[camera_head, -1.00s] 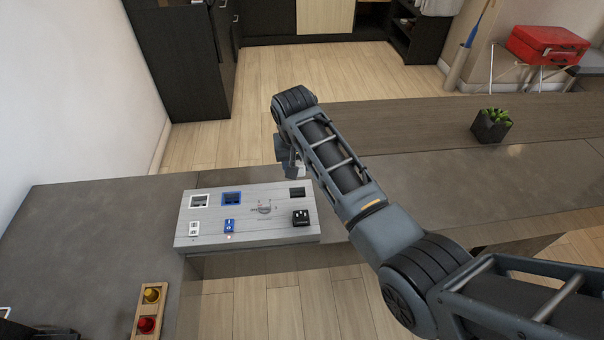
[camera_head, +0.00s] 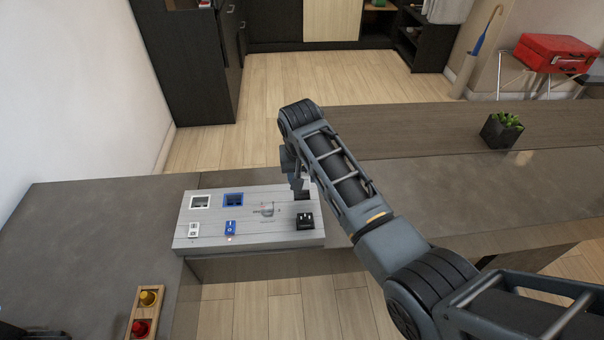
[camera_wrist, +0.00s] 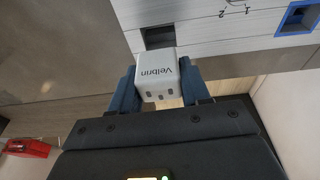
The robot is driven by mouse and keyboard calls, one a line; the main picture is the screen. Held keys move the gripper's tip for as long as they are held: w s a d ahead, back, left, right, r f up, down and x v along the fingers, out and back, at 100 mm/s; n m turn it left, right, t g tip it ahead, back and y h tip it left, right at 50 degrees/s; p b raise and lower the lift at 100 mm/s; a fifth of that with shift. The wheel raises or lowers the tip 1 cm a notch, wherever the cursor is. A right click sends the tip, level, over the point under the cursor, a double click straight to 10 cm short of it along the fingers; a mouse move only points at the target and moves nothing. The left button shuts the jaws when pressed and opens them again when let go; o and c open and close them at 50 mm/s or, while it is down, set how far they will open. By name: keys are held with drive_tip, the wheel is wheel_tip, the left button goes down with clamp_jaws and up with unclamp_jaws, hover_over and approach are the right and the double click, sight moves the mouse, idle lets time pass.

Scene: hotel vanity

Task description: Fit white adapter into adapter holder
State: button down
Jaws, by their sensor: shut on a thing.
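My gripper (camera_wrist: 158,88) is shut on the white adapter (camera_wrist: 157,72), a small block marked "Velbrin" with dark slots. In the head view my gripper (camera_head: 297,180) is over the right back part of the pale board (camera_head: 215,215), and the adapter cannot be made out there. A dark recess (camera_wrist: 158,37) in the board, which looks like the adapter holder, lies just beyond the adapter in the wrist view. The recess also shows in the head view (camera_head: 302,194), partly covered by my gripper. I cannot tell whether the adapter touches the board.
The board also bears a white-framed recess (camera_head: 200,202), a blue-framed recess (camera_head: 233,200), a white switch (camera_head: 193,230), a blue switch (camera_head: 230,228) and a black plug-like block (camera_head: 306,221). A wooden tray (camera_head: 134,325) lies front left. A plant (camera_head: 502,130) stands far right.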

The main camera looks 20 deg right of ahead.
sight(302, 175)
drive_tip(key=shift+s+a+b+x, duration=0.1)
drive_tip(key=shift+s+b+x, duration=0.1)
drive_tip(key=shift+b+x, duration=0.8)
drive_tip(key=shift+s+a+b+x, duration=0.1)
drive_tip(key=shift+s+b+x, duration=0.15)
drive_tip(key=shift+b+x, duration=0.7)
drive_tip(key=shift+s+f+b, duration=0.15)
drive_tip(key=shift+f+b, duration=0.1)
drive_tip(key=shift+f, duration=0.5)
drive_tip(key=shift+s+f+b, duration=0.15)
drive_tip(key=shift+f+b, duration=0.05)
drive_tip(key=shift+f, duration=0.5)
drive_tip(key=c, duration=0.7)
unclamp_jaws()
drive_tip(key=shift+o, duration=1.1)
drive_tip(key=shift+r, duration=0.3)
drive_tip(key=v, duration=0.6)
drive_tip(key=w+v, duration=0.1)
drive_tip(key=v, duration=0.2)
drive_tip(key=shift+r, duration=0.25)
